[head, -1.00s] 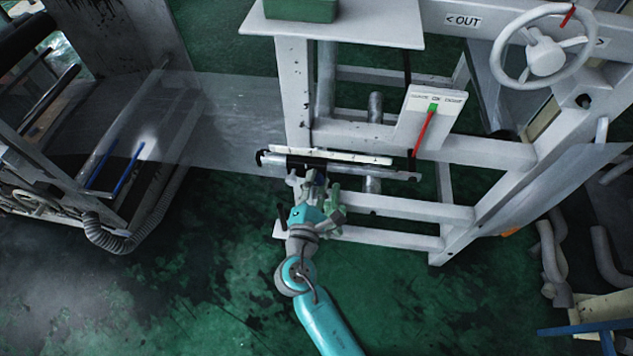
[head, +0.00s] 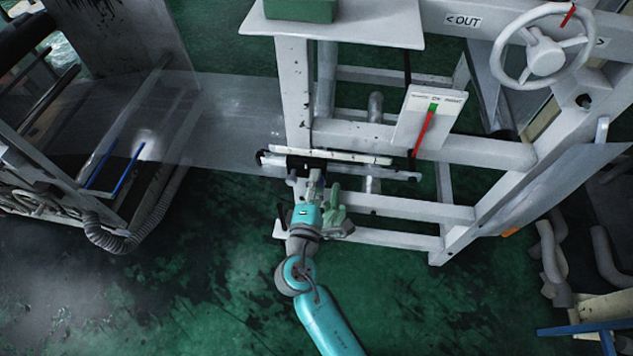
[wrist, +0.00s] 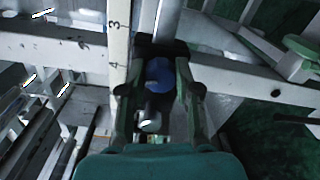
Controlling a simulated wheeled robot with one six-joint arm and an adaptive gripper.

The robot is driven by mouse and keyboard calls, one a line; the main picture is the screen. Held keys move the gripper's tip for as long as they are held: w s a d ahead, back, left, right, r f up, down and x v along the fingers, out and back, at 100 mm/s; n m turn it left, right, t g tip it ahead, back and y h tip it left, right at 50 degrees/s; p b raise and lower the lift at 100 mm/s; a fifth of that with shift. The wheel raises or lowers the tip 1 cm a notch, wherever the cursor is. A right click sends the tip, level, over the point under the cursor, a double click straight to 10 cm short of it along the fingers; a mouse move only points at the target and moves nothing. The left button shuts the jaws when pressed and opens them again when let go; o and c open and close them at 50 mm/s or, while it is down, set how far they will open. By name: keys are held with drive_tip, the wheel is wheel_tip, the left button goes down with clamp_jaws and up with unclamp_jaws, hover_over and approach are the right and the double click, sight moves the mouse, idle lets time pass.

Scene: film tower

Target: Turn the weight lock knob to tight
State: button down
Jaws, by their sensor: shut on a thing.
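The weight lock knob is the blue round knob (wrist: 160,74) in the middle of the wrist view. It sits between the two fingers of my gripper (wrist: 158,95), which is shut on it. A dark block lies just behind the knob, next to a white scale bar (wrist: 118,45) marked 3 and 4. In the head view my gripper (head: 314,180) reaches up to the underside of the horizontal scale bar (head: 335,156) on the white frame. The knob itself is hidden there by the gripper and arm. Whether the knob is tight cannot be told.
The white machine frame (head: 480,152) stands around the bar. A sign plate with a red pointer (head: 424,130) is above right, and a white handwheel (head: 545,58) is at the upper right. A clear film (head: 225,120) runs left. The green floor in front is open.

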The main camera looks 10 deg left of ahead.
drive_tip(key=m, duration=1.1)
drive_tip(key=shift+y, duration=0.3)
drive_tip(key=shift+m, duration=0.3)
drive_tip(key=c, duration=0.8)
unclamp_jaws()
drive_tip(key=shift+s, duration=0.1)
drive_tip(key=s, duration=1.1)
drive_tip(key=shift+s+a+r, duration=0.15)
drive_tip(key=shift+s+r, duration=0.1)
drive_tip(key=shift+s, duration=0.15)
